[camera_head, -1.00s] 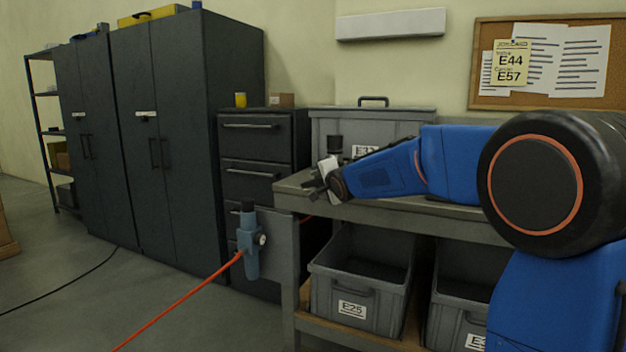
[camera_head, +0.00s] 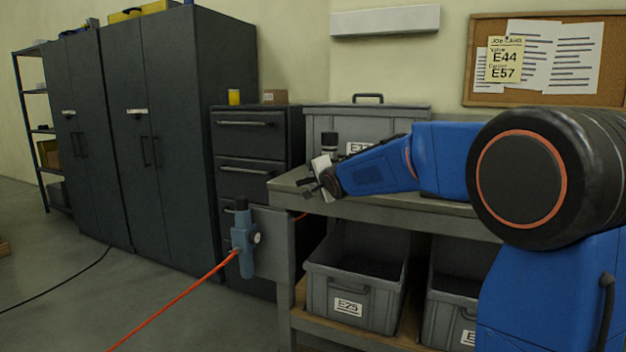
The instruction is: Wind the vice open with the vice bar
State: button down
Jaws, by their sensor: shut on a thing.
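My gripper (camera_head: 318,184) is at the left end of the grey workbench (camera_head: 400,208), at the height of its top. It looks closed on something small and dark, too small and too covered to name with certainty. A pale plate-like piece (camera_head: 322,166) shows at the gripper.
A blue tool (camera_head: 243,240) with an orange hose (camera_head: 180,297) hangs at the bench's left side. Grey bins (camera_head: 352,292) fill the lower shelf; a grey lidded box (camera_head: 385,118) stands behind my arm. Dark cabinets (camera_head: 160,150) line the wall.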

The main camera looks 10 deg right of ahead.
jog(key=shift+a+r+n+g+h, duration=0.1)
jog(key=shift+r+n+g+h, duration=0.3)
jog(key=shift+n+g, duration=0.25)
dwell(0.8)
